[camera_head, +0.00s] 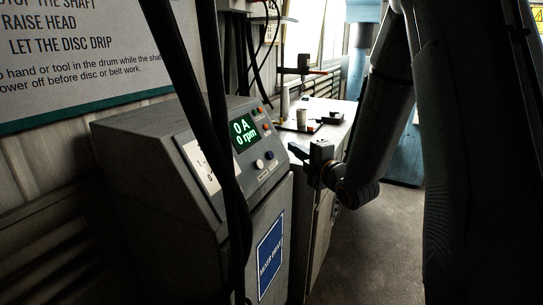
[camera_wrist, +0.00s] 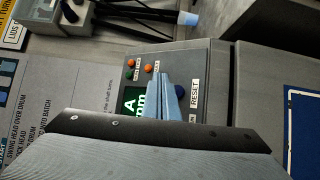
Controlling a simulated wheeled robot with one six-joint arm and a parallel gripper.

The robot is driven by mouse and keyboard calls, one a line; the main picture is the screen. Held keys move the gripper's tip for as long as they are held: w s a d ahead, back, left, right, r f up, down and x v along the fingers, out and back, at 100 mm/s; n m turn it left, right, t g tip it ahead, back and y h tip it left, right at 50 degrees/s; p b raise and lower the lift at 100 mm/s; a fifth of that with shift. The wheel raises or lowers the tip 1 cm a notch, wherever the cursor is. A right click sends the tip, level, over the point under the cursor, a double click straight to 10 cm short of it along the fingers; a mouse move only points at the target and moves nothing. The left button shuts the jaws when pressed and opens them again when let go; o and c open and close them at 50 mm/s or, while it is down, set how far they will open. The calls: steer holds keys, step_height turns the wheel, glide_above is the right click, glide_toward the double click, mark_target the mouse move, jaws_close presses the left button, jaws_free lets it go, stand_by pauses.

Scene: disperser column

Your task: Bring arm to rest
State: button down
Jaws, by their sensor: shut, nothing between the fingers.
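My gripper (camera_head: 299,152) is at the end of my arm, just to the right of the mixer drive cabinet's sloped control panel (camera_head: 213,203). In the wrist view its two blue-grey fingers (camera_wrist: 165,98) are together with nothing between them. They overlap the panel in that view, in front of the green display and next to a blue button (camera_wrist: 181,92) by the RESET label. I cannot tell whether the fingertips touch the panel. The green display (camera_head: 243,132) reads 0 A and 0 rpm.
Dark cables (camera_head: 213,110) hang in front of the cabinet. A bench (camera_head: 338,128) with a white cup (camera_head: 302,118) and small items stands behind my gripper. A sign (camera_head: 75,55) hangs on the left wall. Bare floor (camera_head: 385,240) lies right of the cabinet.

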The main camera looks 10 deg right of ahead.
steer(key=s+d+f+m+g+h, duration=0.2)
steer(key=s+f+m+g+h, duration=0.4)
steer(key=s+f+m+g, duration=0.45)
steer(key=s+a+f+m+g, duration=0.1)
steer(key=s+m+g, duration=0.2)
steer(key=s, duration=0.8)
steer(key=s+a+f+m+g, duration=0.1)
steer(key=s+a+m+g, duration=0.1)
steer(key=s+m, duration=0.6)
steer(key=s+g, duration=0.1)
steer(key=s, duration=0.3)
steer(key=shift+a+f+g, duration=0.15)
steer(key=shift+f+g, duration=0.1)
steer(key=shift+g, duration=0.1)
